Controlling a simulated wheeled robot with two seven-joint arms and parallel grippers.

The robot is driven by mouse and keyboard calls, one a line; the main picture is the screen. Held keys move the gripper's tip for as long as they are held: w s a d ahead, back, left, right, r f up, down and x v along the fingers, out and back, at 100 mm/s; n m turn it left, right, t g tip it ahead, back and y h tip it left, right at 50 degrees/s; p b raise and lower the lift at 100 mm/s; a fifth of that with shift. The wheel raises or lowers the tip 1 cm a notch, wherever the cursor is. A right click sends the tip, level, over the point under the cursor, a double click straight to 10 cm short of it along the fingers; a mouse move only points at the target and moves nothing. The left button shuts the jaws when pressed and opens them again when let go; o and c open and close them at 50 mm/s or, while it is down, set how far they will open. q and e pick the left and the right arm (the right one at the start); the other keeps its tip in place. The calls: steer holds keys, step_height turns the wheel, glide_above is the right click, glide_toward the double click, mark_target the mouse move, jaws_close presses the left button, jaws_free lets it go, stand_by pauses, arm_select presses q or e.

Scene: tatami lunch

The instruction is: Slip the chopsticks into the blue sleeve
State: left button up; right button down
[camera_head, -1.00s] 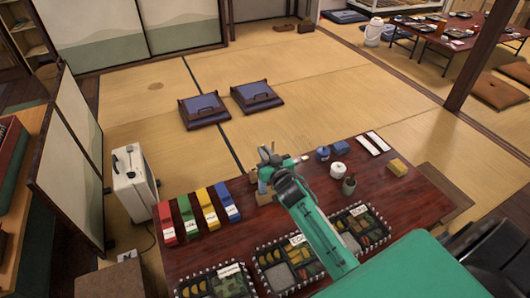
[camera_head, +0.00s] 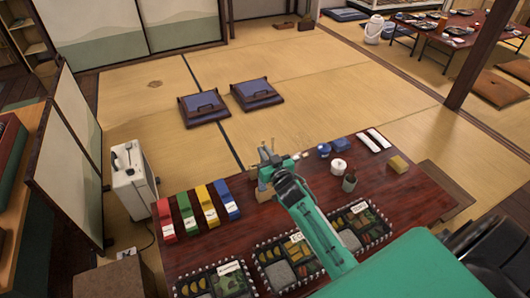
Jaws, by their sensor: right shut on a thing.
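The blue sleeve (camera_head: 226,199) lies on the dark red table at the right end of a row of coloured sleeves, with a white label near its front end. My right gripper (camera_head: 266,155) is above the table's far edge, to the right of and beyond the blue sleeve, apart from it. It is shut on a thin thing, which I take to be the chopsticks; they are too fine to make out clearly. A small wooden block (camera_head: 263,192) stands on the table just below the gripper. My left gripper is not in view.
Red (camera_head: 165,222), green (camera_head: 187,215) and yellow (camera_head: 207,207) sleeves lie left of the blue one. Several filled bento boxes (camera_head: 272,283) line the near side. A green cup (camera_head: 349,183), a white pot (camera_head: 338,166) and a yellow block (camera_head: 398,164) stand at right.

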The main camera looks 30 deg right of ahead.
steer(key=shift+f, duration=0.15)
stand_by(0.3)
steer(key=shift+f+b, duration=0.6)
steer(key=shift+f, duration=0.25)
steer(key=c, duration=0.9)
jaws_free()
steer(key=shift+c, duration=0.2)
steer(key=s+p, duration=0.2)
steer(key=s, duration=1.1)
steer(key=shift+s+a, duration=0.4)
